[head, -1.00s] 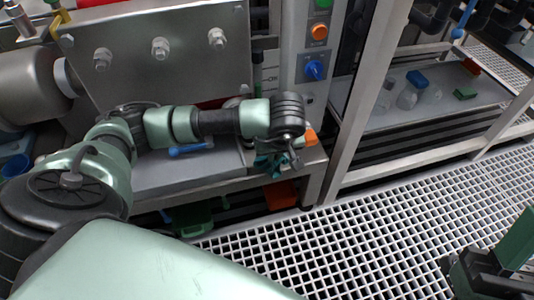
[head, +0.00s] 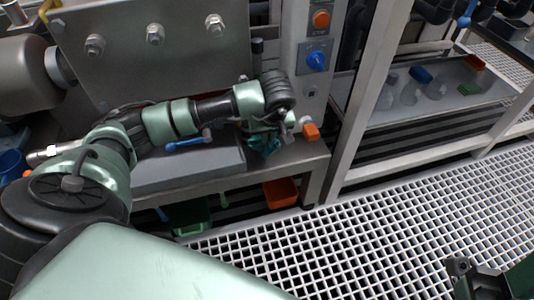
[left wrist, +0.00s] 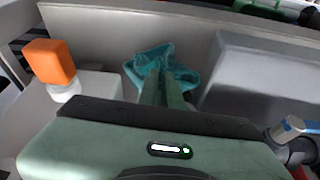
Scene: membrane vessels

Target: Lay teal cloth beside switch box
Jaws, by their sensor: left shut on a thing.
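The teal cloth (head: 264,144) is a small crumpled piece on the bench shelf in front of the grey switch box (head: 311,84), which has an orange button and a blue knob. My left gripper (head: 268,128) points down onto the cloth. In the left wrist view its two fingers (left wrist: 162,88) are shut on the teal cloth (left wrist: 152,61), which spreads out around the fingertips. I cannot tell if the cloth's underside touches the shelf. My right gripper (head: 472,272) is only partly in view at the lower right, away from the bench; its jaws are unclear.
Green (head: 190,216) and orange (head: 281,192) bins sit below.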

